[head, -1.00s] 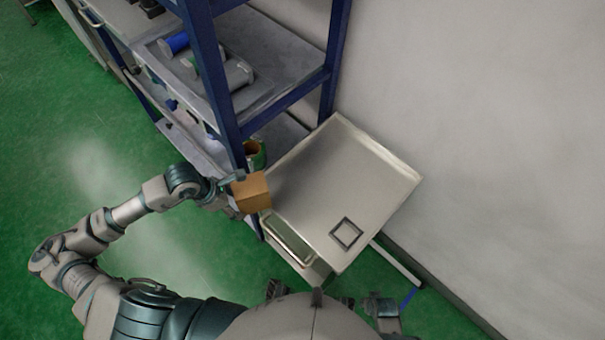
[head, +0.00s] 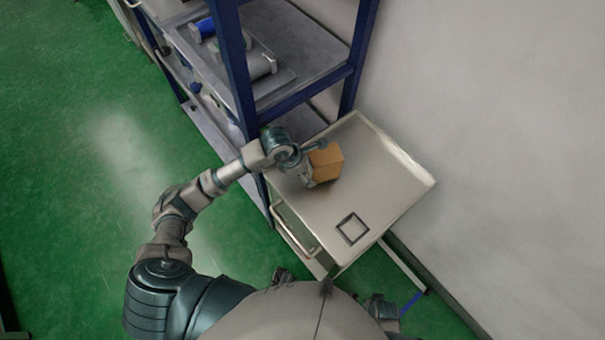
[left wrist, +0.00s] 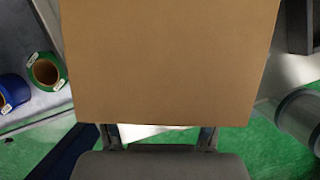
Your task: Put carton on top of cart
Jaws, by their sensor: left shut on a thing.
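A small brown carton (head: 326,163) is held by my left gripper (head: 310,164) over the far-left part of the cart's metal top (head: 385,185). I cannot tell whether the carton touches the top. In the left wrist view the carton (left wrist: 170,60) fills the upper middle, and the gripper's fingers (left wrist: 160,135) show partly below it; their tips are hidden behind it. The cart has a light metal top with a raised rim and a dark square outline (head: 352,228) near its front. My right gripper (head: 380,308) shows only in part at the bottom edge.
A blue-framed shelf (head: 232,70) with grey boards stands just left of and behind the cart. Cylinders (head: 262,66) lie on it. A wall (head: 500,150) bounds the right side. The middle and right of the cart top are clear. Green floor (head: 80,170) lies open at left.

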